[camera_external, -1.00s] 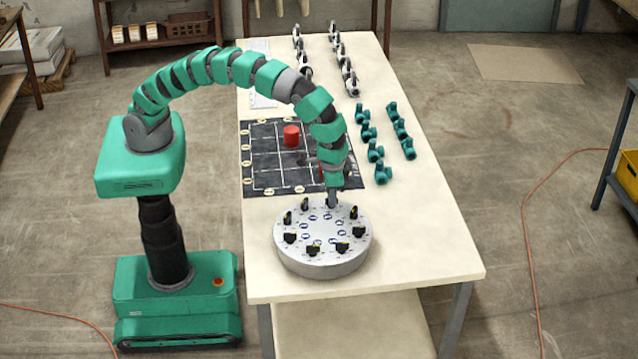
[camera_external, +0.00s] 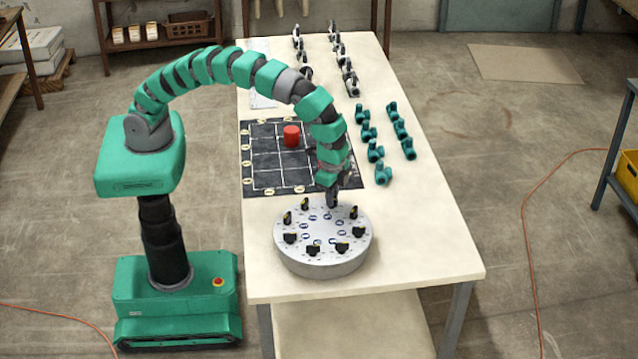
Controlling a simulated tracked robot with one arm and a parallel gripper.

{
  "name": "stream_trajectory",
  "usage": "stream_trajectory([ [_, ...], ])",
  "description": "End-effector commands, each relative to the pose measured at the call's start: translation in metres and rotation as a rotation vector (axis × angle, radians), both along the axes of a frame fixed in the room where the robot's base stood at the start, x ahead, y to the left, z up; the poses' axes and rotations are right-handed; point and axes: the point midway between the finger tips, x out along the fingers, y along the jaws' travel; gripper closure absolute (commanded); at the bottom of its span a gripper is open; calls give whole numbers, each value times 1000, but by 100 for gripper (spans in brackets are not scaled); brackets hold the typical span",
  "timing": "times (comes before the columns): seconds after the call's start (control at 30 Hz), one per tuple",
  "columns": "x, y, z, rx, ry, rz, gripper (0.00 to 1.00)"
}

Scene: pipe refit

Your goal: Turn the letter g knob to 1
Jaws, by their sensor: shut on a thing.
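A round grey panel (camera_external: 320,268) stands on the near end of the table, with several black knobs around its top. Blue marks sit inside the ring of knobs, but the letters and numbers are too small to read. My gripper (camera_external: 332,203) points down at the panel's back edge and is shut on the knob there. The jaws hide most of that knob, so its letter and pointer direction cannot be told. Black knobs show on either side, at the back left (camera_external: 305,204) and at the right (camera_external: 353,212).
Several teal pipe fittings (camera_external: 376,151) and grey-white valve parts (camera_external: 339,58) stand farther back on the table. The table's front right is clear.

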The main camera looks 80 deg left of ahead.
Motion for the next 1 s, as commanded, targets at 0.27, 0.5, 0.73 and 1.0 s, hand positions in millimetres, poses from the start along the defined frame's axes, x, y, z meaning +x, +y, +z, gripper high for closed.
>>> stream_trajectory([
  [0.27,1,1,0,-1,-2,-203,100],
  [0.5,1,0,0,0,-1,-311,100],
  [0.73,1,0,0,-1,-2,-354,100],
  [1.0,1,0,0,-1,-2,-360,100],
])
